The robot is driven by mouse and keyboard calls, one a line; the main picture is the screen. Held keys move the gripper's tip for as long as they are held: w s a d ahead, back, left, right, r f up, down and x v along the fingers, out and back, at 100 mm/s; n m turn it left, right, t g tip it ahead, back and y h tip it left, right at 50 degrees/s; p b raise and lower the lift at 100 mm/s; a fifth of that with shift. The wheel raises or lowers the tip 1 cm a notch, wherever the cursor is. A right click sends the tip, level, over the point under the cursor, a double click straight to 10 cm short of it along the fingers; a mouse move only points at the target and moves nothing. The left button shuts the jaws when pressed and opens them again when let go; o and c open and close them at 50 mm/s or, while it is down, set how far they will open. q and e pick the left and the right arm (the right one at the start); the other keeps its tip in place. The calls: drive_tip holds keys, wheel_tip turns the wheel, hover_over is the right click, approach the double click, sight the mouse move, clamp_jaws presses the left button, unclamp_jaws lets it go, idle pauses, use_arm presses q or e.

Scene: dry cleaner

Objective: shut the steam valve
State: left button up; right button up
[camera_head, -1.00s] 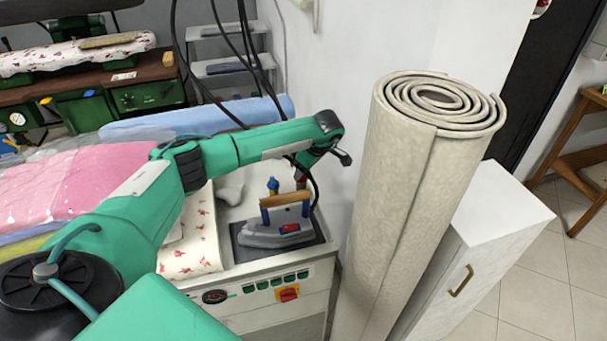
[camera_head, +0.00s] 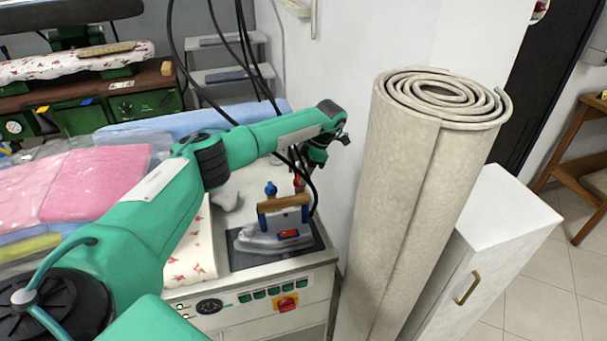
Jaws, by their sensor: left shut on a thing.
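My left arm reaches from the lower left over the ironing table to its back right corner. My left gripper (camera_head: 309,162) points down there, behind the iron and close to the wall. It is shut on a small red part (camera_head: 299,181), which looks like the steam valve's handle. The fingertips and most of the valve are hidden by the wrist and black cables. A blue knob (camera_head: 271,188) stands just left of it, apart from the gripper. My right gripper is not in view.
An iron (camera_head: 272,238) with a wooden handle sits on a dark pad in front of the gripper. Black hoses hang beside the wrist. A rolled carpet (camera_head: 400,200) stands upright to the right, before a white cabinet (camera_head: 505,225). Pink bagged laundry (camera_head: 95,183) lies left.

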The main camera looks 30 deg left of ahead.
use_arm(q)
drive_tip(key=shift+a+n, duration=0.1)
drive_tip(key=shift+n, duration=0.3)
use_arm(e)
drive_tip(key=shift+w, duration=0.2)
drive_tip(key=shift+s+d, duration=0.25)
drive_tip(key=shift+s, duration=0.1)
use_arm(q)
drive_tip(key=o, duration=1)
drive_tip(key=shift+w+r, duration=0.15)
drive_tip(key=shift+r, duration=0.1)
drive_tip(key=shift+b+v, duration=1.4)
drive_tip(key=shift+v, duration=5.2)
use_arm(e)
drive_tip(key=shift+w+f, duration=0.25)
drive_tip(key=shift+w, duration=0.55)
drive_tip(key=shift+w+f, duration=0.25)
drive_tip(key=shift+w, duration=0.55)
